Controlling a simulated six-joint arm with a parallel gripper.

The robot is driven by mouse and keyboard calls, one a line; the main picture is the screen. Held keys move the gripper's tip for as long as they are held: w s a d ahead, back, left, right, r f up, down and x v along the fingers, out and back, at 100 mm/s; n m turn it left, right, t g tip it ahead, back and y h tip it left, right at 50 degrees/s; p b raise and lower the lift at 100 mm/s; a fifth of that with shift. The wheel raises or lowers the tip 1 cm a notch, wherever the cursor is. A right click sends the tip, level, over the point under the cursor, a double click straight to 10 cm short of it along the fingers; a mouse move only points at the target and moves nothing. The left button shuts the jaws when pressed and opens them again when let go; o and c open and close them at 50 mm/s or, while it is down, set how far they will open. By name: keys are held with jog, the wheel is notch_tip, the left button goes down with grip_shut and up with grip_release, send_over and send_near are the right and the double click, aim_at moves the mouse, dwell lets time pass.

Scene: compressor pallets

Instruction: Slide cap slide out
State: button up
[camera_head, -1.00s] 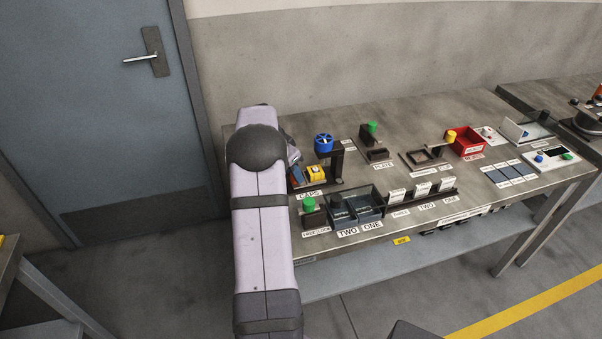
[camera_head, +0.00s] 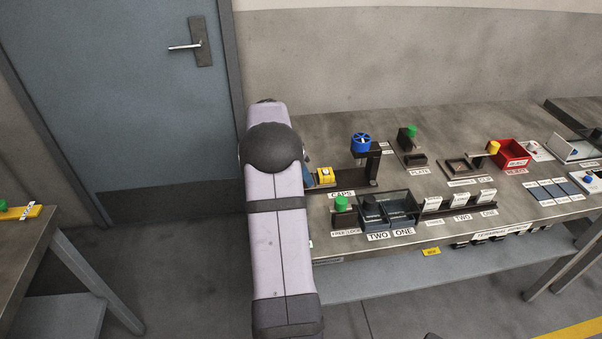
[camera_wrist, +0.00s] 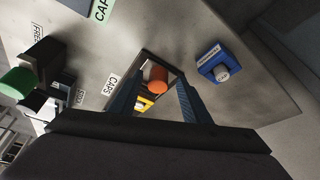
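The caps station is marked by a CAPS label (camera_head: 341,194) on the bench. A yellow block (camera_head: 324,176) stands beside my arm there; the wrist view also shows this yellow block (camera_wrist: 145,103) with an orange cylinder (camera_wrist: 158,77) next to it in a dark-edged frame. My gripper (camera_wrist: 158,88) shows in the wrist view with its two blue fingers spread apart. The orange cylinder and yellow block appear between the fingers, with no visible grip on either. I cannot make out which part is the cap slide.
A blue handwheel (camera_head: 361,142) stands on a dark stand right of the yellow block. A green knob (camera_head: 341,203) and dark bins (camera_head: 388,212) sit in front. A blue device (camera_wrist: 218,65) lies near the bench edge. A red tray (camera_head: 511,153) is farther right.

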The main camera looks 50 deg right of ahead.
jog(key=s+v, duration=0.1)
jog(key=v, duration=0.6)
jog(key=shift+w+r+b, duration=0.15)
jog(key=shift+w+b, duration=0.3)
jog(key=shift+w, duration=0.1)
jog(key=shift+a, duration=0.1)
